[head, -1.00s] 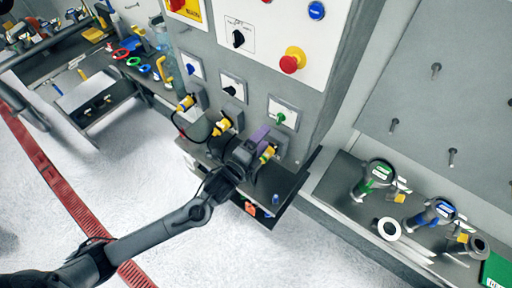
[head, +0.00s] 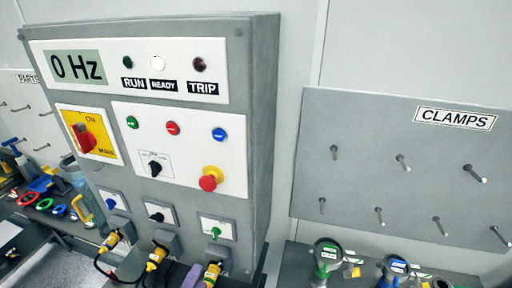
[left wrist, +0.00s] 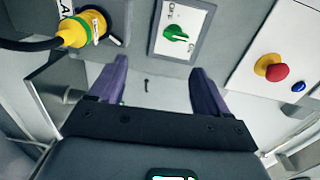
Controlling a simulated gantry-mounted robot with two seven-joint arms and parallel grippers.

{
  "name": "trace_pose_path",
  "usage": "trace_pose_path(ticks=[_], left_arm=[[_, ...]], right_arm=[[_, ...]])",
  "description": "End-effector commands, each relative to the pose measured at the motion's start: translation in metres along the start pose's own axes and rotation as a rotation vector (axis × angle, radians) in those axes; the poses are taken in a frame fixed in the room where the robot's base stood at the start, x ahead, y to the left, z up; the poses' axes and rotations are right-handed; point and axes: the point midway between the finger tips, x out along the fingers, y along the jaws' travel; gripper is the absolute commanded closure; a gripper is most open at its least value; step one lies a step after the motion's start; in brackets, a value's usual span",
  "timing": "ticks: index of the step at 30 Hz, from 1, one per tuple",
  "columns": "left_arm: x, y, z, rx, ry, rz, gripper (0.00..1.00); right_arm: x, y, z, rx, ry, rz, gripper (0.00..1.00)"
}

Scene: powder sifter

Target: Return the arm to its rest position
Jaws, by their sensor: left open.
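My left gripper (left wrist: 157,76) is open in the left wrist view, with two purple fingers apart and nothing between them. In the head view only a purple fingertip (head: 194,276) and some dark parts show at the bottom edge, just left of the rightmost yellow plug (head: 212,273). The rest of that arm is below the picture. In the left wrist view a green rotary switch (left wrist: 176,33) lies ahead of the fingers, and a yellow plug (left wrist: 78,31) with a black cable is at upper left. My right gripper is in neither view.
A grey control cabinet (head: 262,110) fills the head view's left half, with a "0 Hz" display (head: 76,67) and red emergency stop (head: 208,183). A pegboard marked CLAMPS (head: 350,115) is at right, above a shelf with green (head: 326,255) and blue clamps (head: 393,266).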

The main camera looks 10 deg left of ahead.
Motion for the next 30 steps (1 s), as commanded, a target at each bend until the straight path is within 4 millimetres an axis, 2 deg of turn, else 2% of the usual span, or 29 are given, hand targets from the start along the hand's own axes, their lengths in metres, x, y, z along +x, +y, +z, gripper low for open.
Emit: trace_pose_path(ticks=[1,5,9,15,18,24,27,30], left_arm=[[-0.010,0.000,-0.003,-0.035,-0.012,0.021,0.23],[-0.038,-0.002,-0.011,-0.151,-0.051,0.092,0.23],[-0.084,0.011,-0.013,-0.450,-0.153,0.332,0.23],[-0.154,0.027,-0.013,-0.884,-0.403,0.661,0.23],[-0.182,0.030,-0.012,-1.040,-0.554,0.772,0.23],[-0.222,0.038,-0.013,-1.215,-0.822,0.898,0.23],[-0.233,0.043,-0.014,-1.265,-0.910,0.919,0.23],[-0.234,0.043,-0.013,-1.278,-0.926,0.918,0.23]], right_arm=[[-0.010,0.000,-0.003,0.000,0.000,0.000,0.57],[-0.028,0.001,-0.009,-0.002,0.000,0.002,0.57],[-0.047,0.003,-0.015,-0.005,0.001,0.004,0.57],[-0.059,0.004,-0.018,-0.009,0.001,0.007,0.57],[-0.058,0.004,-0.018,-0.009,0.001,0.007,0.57],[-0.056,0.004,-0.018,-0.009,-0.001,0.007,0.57],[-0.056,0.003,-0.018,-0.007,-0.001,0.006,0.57],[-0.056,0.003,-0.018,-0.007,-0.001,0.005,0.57]])
